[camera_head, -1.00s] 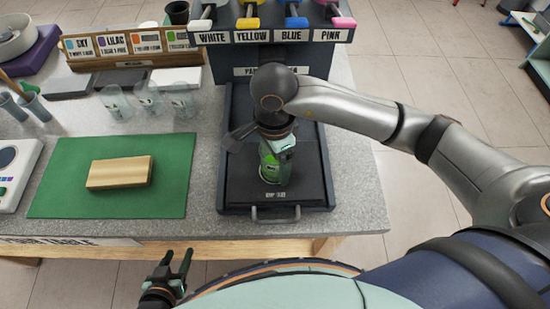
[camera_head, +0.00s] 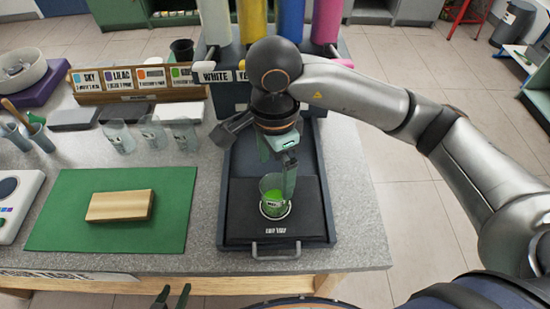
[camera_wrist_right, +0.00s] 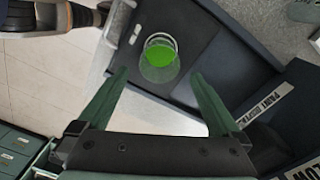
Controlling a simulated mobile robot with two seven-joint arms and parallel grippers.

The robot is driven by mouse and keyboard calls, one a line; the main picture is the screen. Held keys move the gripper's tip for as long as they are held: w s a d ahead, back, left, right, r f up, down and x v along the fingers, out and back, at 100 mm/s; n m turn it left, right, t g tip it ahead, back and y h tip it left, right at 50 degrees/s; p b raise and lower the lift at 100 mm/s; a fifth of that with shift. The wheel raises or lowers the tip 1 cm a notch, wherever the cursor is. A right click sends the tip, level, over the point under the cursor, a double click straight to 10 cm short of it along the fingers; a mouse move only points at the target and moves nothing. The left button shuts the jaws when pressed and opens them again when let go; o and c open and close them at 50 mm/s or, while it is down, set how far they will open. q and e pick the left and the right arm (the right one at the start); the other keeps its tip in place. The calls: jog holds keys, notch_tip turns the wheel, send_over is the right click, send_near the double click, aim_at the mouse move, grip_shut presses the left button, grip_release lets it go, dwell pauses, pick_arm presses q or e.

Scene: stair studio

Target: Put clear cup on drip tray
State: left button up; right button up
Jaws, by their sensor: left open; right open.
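A clear cup (camera_head: 274,196) with green liquid stands upright on the black drip tray (camera_head: 242,214), near its front. It also shows in the right wrist view (camera_wrist_right: 159,60), between and beyond the fingertips. My right gripper (camera_head: 279,172) is open and empty, just above and behind the cup; in the head view a finger overlaps the cup's upper edge. The right wrist view shows its two fingers (camera_wrist_right: 160,76) spread wide. My left gripper (camera_head: 172,294) is open and empty at the bottom edge, in front of the table.
Several empty clear cups (camera_head: 118,137) stand at the back left of the table. A wood block (camera_head: 120,206) lies on a green mat (camera_head: 60,222). The paint dispenser with coloured tubes (camera_head: 252,20) stands behind the tray. The tray's front handle (camera_head: 276,252) sticks out.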

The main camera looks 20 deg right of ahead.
jog(key=shift+r, duration=1)
notch_tip(320, 180, up, 9)
jog(key=p, duration=0.5)
